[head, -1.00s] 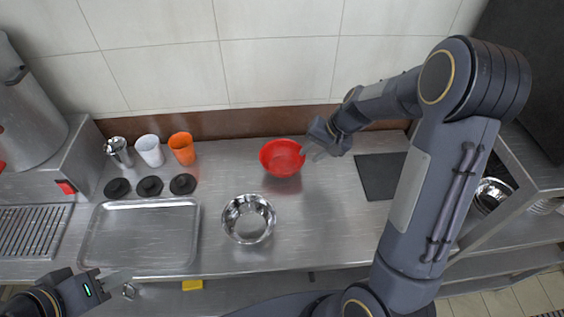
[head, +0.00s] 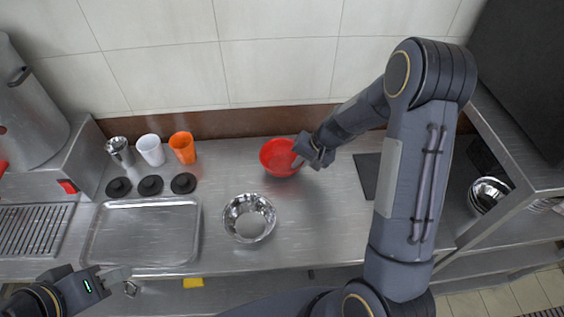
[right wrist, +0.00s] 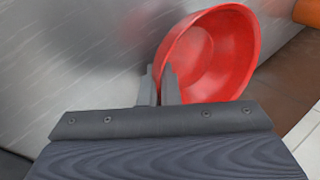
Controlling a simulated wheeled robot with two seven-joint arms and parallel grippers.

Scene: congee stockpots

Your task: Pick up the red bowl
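The red bowl (head: 279,157) sits on the steel counter near the back wall, right of centre. In the right wrist view the bowl (right wrist: 213,58) shows its open inside. My right gripper (head: 302,154) is at the bowl's right side. In the right wrist view its fingers (right wrist: 160,84) are close together, with the near rim of the bowl between them; the exact contact is partly hidden. My left gripper (head: 118,274) is over the counter's front edge at lower left, away from the bowl. Its finger opening is not clear.
A steel bowl (head: 249,218) stands in front of the red bowl. A steel tray (head: 143,264), black discs (head: 150,185), and steel, white (head: 151,150) and orange (head: 182,147) cups are at left. A dark mat (head: 367,172) lies at right, partly behind my arm.

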